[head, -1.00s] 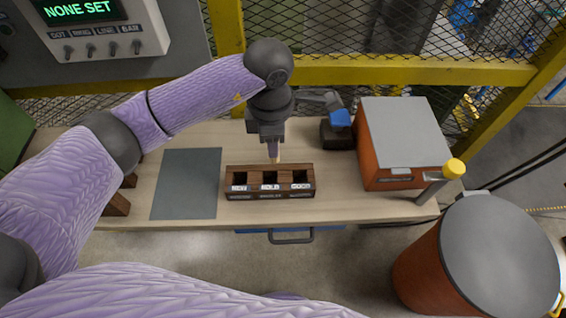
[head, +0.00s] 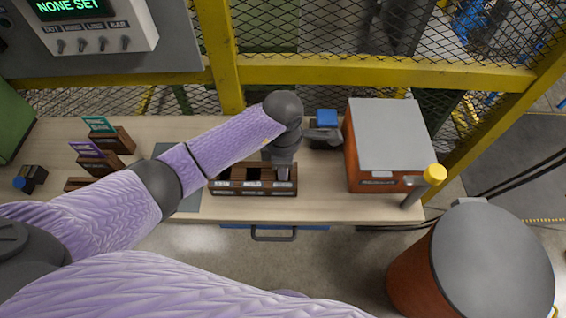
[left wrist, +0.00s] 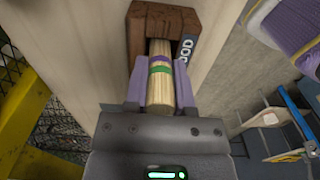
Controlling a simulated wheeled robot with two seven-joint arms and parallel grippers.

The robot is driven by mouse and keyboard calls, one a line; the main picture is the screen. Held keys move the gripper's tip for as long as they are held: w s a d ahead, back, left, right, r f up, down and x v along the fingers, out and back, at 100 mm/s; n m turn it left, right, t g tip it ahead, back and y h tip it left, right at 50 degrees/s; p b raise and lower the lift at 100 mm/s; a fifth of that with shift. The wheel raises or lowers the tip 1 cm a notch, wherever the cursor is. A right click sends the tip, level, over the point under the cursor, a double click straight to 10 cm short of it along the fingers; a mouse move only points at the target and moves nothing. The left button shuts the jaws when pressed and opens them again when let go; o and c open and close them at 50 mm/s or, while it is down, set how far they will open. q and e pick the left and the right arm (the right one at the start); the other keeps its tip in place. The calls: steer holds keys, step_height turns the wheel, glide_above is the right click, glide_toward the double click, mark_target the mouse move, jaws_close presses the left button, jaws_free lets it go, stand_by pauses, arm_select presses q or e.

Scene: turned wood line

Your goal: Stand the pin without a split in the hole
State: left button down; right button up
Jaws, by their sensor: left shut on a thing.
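A dark wooden block (head: 253,192) with a row of square holes stands at the front middle of the bench. My left gripper (head: 283,176) is over its right-hand hole. In the left wrist view my left gripper (left wrist: 160,95) is shut on a pale wooden pin (left wrist: 158,102) with a purple and a green band. The pin's far end is at the mouth of a hole in the block (left wrist: 140,38), beside a label reading "OOD". I cannot tell how deep it sits. No split shows on the visible side. The pin is hidden in the head view. My right gripper is not in view.
An orange box (head: 372,170) with a grey lid and a yellow-topped post (head: 412,192) stand to the right. A blue-topped object (head: 326,122) is behind the gripper. Small wooden racks with teal (head: 99,124) and purple cards stand left. A yellow-framed mesh fence runs behind.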

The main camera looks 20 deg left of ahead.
arm_select(q)
steer(key=shift+f+b, duration=0.4)
steer(key=shift+f, duration=0.2)
steer(key=shift+c, duration=2.3)
jaws_free()
steer(key=shift+r, duration=0.1)
step_height(320, 180, up, 3)
steer(key=shift+r+p, duration=0.1)
steer(key=shift+p, duration=0.8)
step_height(320, 180, up, 10)
steer(key=shift+p, duration=0.4)
steer(key=shift+d, duration=0.1)
